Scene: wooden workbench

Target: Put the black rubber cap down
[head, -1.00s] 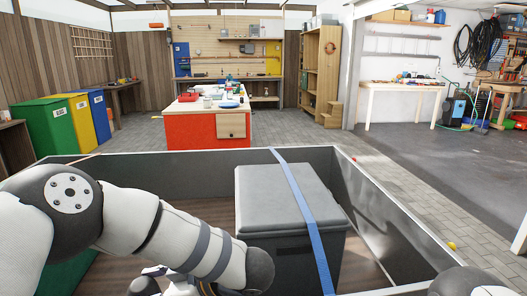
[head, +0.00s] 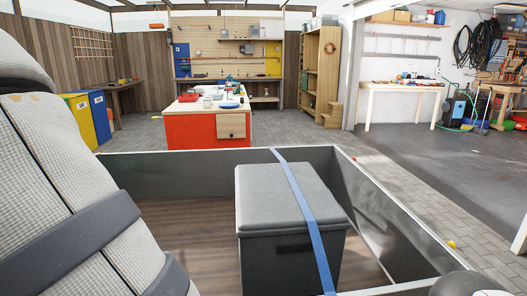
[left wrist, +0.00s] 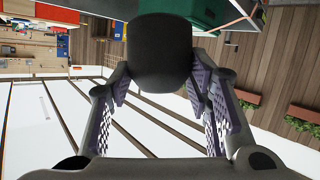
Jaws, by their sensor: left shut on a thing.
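The black rubber cap (left wrist: 160,50) shows in the left wrist view as a dark, rounded piece at the top middle. My left gripper (left wrist: 160,82) is shut on it, with a ridged finger pad on each side. The picture is turned over, with the roof beams low and the floor high, and the cap stands clear of any surface there. In the head view my left arm fills the left side, and its gripper is out of the picture. My right gripper is not in view.
A dark lidded box (head: 285,200) with a blue strap (head: 305,220) stands in a grey-walled cargo bed (head: 200,170). The bed's wooden floor is bare left of the box. Beyond are a red workbench (head: 195,130), yellow and blue bins (head: 97,115) and open paving (head: 290,140).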

